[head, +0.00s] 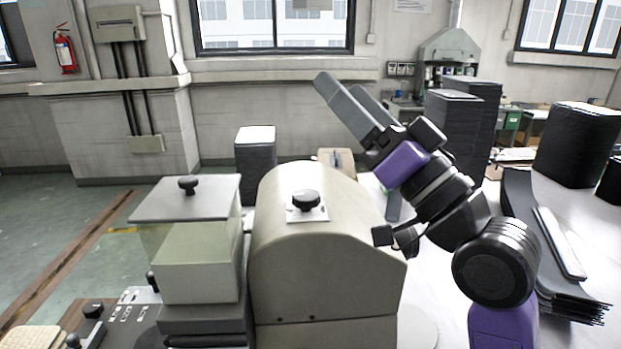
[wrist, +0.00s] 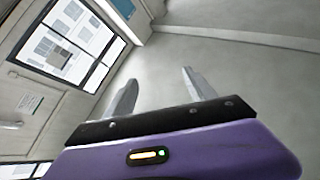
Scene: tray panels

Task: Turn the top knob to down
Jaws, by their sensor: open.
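A black knob (head: 306,200) sits on a small white plate on top of the rounded beige housing (head: 330,268) in the middle of the head view. Its pointing direction is hard to make out. Another black knob (head: 188,184) stands on the grey lid of a see-through box to the left. My gripper (head: 338,86) is raised above and behind the housing, tilted up and to the left, apart from both knobs. Its fingers are spread and empty. In the wrist view, the open gripper (wrist: 160,82) faces bare wall and windows, and neither knob shows there.
The see-through box (head: 196,262) stands left of the housing. A dark control panel (head: 118,325) with small knobs lies at the lower left. Dark stacks (head: 575,145) and black sheets (head: 522,230) lie on the white table at right. The air around my gripper is clear.

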